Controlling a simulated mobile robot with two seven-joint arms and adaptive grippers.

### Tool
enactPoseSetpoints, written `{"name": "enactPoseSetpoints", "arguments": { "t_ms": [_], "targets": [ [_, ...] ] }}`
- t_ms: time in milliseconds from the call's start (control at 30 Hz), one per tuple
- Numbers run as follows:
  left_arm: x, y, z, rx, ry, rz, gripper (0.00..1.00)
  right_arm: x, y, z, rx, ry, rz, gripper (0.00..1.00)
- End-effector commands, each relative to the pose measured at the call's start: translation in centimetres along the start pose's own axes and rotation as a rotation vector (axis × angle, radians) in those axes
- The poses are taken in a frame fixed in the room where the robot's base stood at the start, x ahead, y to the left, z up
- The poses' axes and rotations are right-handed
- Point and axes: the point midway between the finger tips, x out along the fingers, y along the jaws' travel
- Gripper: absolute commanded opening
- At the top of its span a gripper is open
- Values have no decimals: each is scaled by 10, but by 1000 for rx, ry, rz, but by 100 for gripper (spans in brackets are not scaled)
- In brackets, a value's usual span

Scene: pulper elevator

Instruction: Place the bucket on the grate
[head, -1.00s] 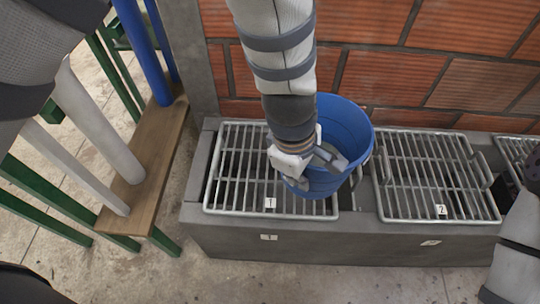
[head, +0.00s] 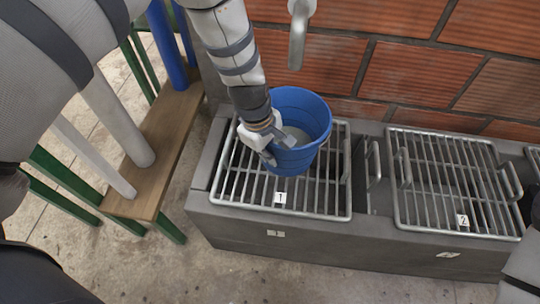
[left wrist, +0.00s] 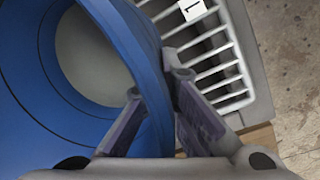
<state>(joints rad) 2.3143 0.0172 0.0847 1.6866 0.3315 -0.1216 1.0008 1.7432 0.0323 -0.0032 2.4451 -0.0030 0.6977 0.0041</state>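The blue bucket (head: 308,110) is upright over the left part of the concrete bench, above the grate labelled 1 (head: 338,205). Its base appears to be on or just above the bars; I cannot tell contact for sure. My left gripper (head: 268,142) is at the bucket's left front side, closed on its wall. In the left wrist view, the bucket (left wrist: 25,100) has its wall between my two fingers (left wrist: 155,105), one inside and one outside the rim. Only part of my right arm shows at the right edge; its gripper is out of view.
A second grate labelled 2 (head: 455,190) lies to the right on the concrete bench (head: 330,245). A grey pipe (head: 298,35) hangs above the bucket before the brick wall (head: 415,80). A wooden board (head: 165,145) on green legs stands at left.

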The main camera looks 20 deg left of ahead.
Motion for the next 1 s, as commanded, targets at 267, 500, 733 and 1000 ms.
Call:
{"name": "enactPoseSetpoints", "arguments": {
  "t_ms": [267, 500, 733, 1000],
  "targets": [
    [11, 0, -1, 0, 1, 4, 0, 3, 0, 1, -1, -6, 0, 40],
    [15, -2, -1, -1, 0, 0, 20, 4, 0, 1, -1, -9, 1, 40],
    [15, -2, -1, -1, 0, 0, 25, 4, 0, 1, -1, -9, 1, 40],
    [-23, 1, -1, -1, 2, 8, 25, -8, 0, -2, 0, 16, -1, 40]
  ]
}}
